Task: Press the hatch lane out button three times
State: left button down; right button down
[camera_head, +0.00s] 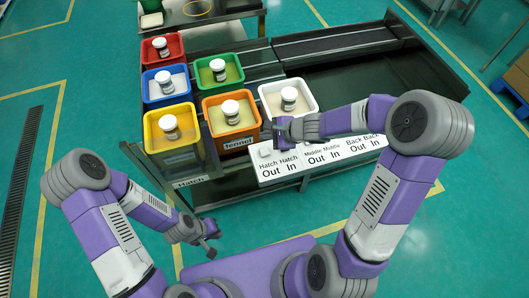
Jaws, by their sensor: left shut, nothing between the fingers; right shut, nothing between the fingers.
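The white button panel (318,166) runs along the front edge of the table. Its labels read Hatch Out, Hatch In, Middle Out, Middle In, Back Out and Back In. The hatch lane out button (265,152) is a small pale block at the panel's left end, above the Hatch Out label. My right gripper (270,138) is shut and empty, close above this button. I cannot tell whether it touches the button. My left gripper (213,246) is shut and empty, low in front of the table and away from the panel.
Red (145,52), blue (147,88), green (240,72), yellow (150,128), orange (252,128) and white (312,103) bins stand left of and behind the panel, each with a white-lidded jar. Dark conveyor lanes (400,80) lie behind right. Green floor is clear in front.

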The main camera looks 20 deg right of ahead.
jog(key=b, duration=0.4)
send_over(267, 153)
notch_tip(267, 153, down, 6)
jog(key=shift+w+r, duration=0.1)
jog(key=shift+r, duration=0.15)
jog(key=shift+f+b, duration=0.65)
jog(key=shift+b, duration=0.25)
dwell(0.7)
jog(key=shift+f+b, duration=0.4)
jog(key=shift+b, duration=0.15)
